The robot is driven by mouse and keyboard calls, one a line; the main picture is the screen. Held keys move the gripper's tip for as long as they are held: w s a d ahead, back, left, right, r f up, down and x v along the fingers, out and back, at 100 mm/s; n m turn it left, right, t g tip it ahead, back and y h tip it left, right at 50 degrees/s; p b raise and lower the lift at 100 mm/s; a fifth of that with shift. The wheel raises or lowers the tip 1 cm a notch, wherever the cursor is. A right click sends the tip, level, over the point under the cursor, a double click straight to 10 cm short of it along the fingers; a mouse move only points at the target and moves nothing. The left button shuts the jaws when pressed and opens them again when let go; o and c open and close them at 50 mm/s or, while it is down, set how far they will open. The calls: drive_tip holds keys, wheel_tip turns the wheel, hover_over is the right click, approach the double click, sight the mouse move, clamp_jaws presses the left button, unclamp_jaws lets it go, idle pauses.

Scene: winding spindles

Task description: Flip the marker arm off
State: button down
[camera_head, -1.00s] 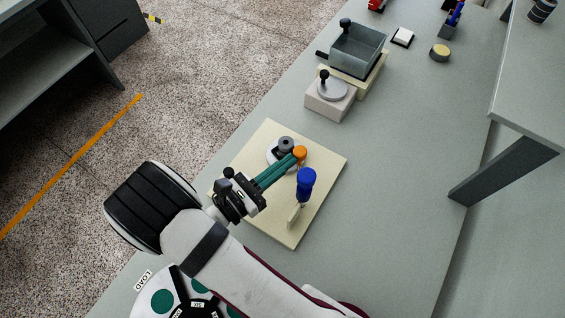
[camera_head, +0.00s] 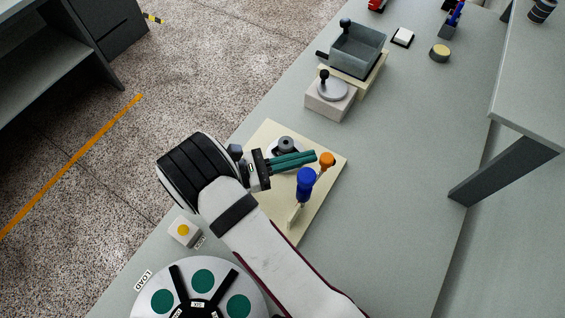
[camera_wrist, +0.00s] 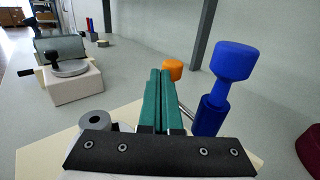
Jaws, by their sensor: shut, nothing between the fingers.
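A cream board (camera_head: 268,137) on the bench carries a grey spindle (camera_head: 287,144), a lever with an orange knob (camera_head: 326,160) and a post with a blue knob (camera_head: 306,178). No label shows which is the marker arm. The orange-knobbed lever stands to the right of the spindle. My gripper (camera_head: 314,156) has its green fingers shut and empty, reaching over the board with the tips close to the orange knob. In the wrist view the orange knob (camera_wrist: 172,70) shows just past the fingertips (camera_wrist: 160,76); contact cannot be told. The blue knob (camera_wrist: 234,60) rises to their right.
Behind the board are a pale block with a black-knobbed disc (camera_head: 332,88) and a grey open bin (camera_head: 358,50). A large wheel with green pads (camera_head: 238,306) and a yellow-buttoned box (camera_head: 184,231) lie nearer me. The bench to the right is clear.

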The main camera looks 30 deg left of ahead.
drive_tip(key=shift+w+d, duration=0.25)
drive_tip(key=shift+d, duration=0.15)
idle(0.4)
drive_tip(key=s+a, duration=0.7)
drive_tip(key=a, duration=0.5)
drive_tip(key=shift+a, duration=0.3)
